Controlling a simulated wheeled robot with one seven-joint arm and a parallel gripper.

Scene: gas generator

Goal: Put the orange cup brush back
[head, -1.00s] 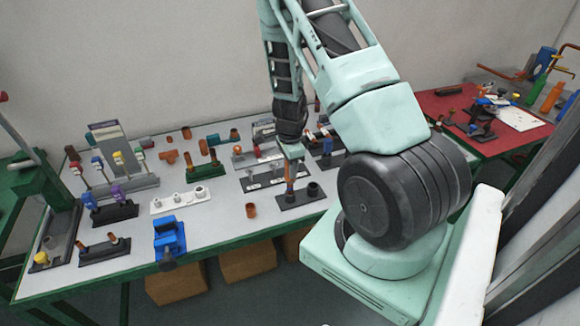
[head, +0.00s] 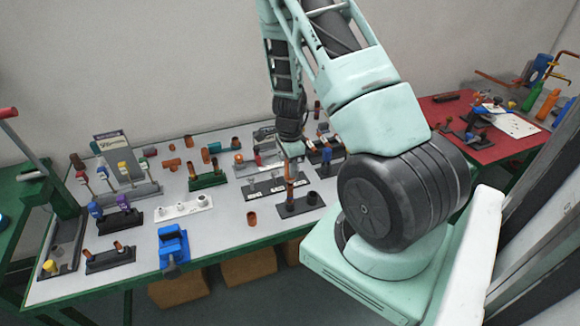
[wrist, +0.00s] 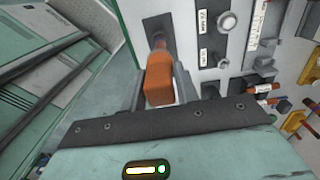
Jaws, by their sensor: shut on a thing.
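My gripper (head: 291,158) is above the front right of the grey table and points down. It is shut on the orange cup brush (wrist: 160,82), whose orange block shows between the fingers in the wrist view. In the head view the brush (head: 290,182) hangs below the fingers as a thin upright shape. Its lower end overlaps the left part of a small black holder (head: 308,205) that has a dark cylinder on its right side. I cannot tell whether the brush is seated in the holder or just above it.
A copper-coloured cup (head: 252,218) stands to the left and a blue vise (head: 173,244) at the table's front edge. A red table (head: 470,140) is at the right.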

